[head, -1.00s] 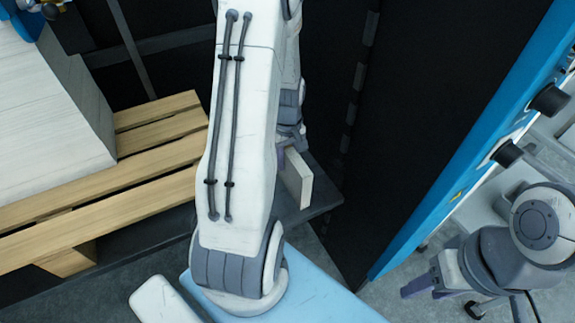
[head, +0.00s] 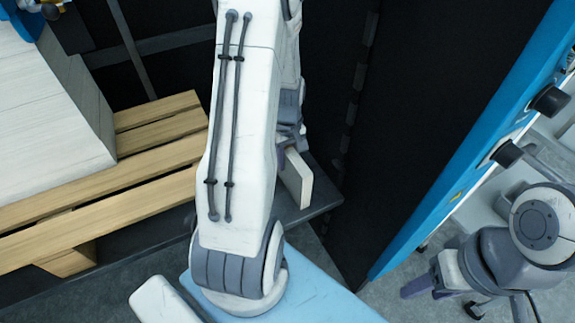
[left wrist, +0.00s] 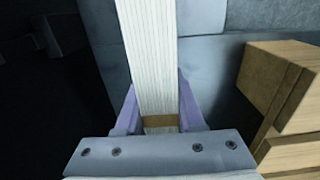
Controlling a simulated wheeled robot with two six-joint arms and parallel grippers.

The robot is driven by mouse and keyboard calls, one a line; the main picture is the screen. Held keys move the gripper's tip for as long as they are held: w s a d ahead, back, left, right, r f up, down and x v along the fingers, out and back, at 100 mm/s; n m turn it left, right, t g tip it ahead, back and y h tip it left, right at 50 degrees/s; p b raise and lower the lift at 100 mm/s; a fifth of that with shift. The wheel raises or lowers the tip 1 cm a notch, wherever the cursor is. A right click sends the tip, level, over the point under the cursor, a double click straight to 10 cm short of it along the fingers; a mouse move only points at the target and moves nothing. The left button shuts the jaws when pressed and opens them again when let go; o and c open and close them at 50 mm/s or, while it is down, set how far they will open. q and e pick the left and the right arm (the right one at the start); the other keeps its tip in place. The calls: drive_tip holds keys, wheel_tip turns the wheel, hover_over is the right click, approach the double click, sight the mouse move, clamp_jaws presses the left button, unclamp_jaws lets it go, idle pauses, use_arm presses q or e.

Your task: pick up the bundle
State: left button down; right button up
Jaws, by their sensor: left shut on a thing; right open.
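The bundle (left wrist: 158,55) is a long, pale, finely striped stack with a brown band around its near end in the left wrist view. My left gripper (left wrist: 160,108) is shut on it, with one purple finger on each side near the band. In the head view a pale end of the bundle (head: 299,180) shows beside my left gripper (head: 287,150), which is mostly hidden behind my left arm. My right gripper (head: 424,287) is open and empty at the lower right.
A wooden pallet (head: 150,168) bears a large pale stack (head: 50,130) at the left; it also shows in the left wrist view (left wrist: 290,85). A dark shelf edge (head: 318,203) lies below the bundle. A blue machine frame (head: 450,170) and dark panel (head: 415,90) stand right.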

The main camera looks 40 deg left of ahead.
sight(288, 148)
use_arm(q)
drive_tip(key=shift+r, duration=0.1)
idle(0.4)
wheel_tip(288, 148, up, 9)
drive_tip(key=p, duration=0.3)
drive_tip(key=shift+r, duration=0.45)
idle(0.4)
